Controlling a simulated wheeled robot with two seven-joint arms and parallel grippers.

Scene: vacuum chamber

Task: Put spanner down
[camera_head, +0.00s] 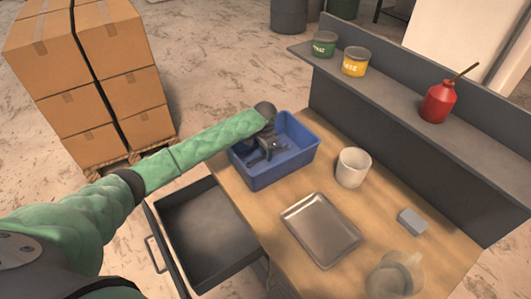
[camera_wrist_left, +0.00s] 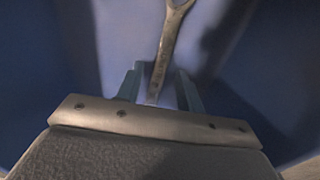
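The spanner (camera_wrist_left: 168,42) is a grey metal tool with an open jaw at the top edge of the left wrist view. Its shaft runs down between the two fingers of my left gripper (camera_wrist_left: 160,84), with a gap on each side. The fingers are apart and not closed on it. In the head view my left gripper (camera_head: 262,158) is inside the blue bin (camera_head: 283,172), and the spanner cannot be made out clearly there. Whether the spanner rests on the bin floor is hard to tell. My right gripper is not in view.
The bin stands on the wooden workbench (camera_head: 265,205). A white mug (camera_head: 353,167), a metal tray (camera_head: 320,229), a grey block (camera_head: 412,221) and a clear jug (camera_head: 396,275) stand nearby. An open drawer (camera_head: 210,234) juts out left. Cans and a red oiler (camera_head: 438,102) stand on the shelf.

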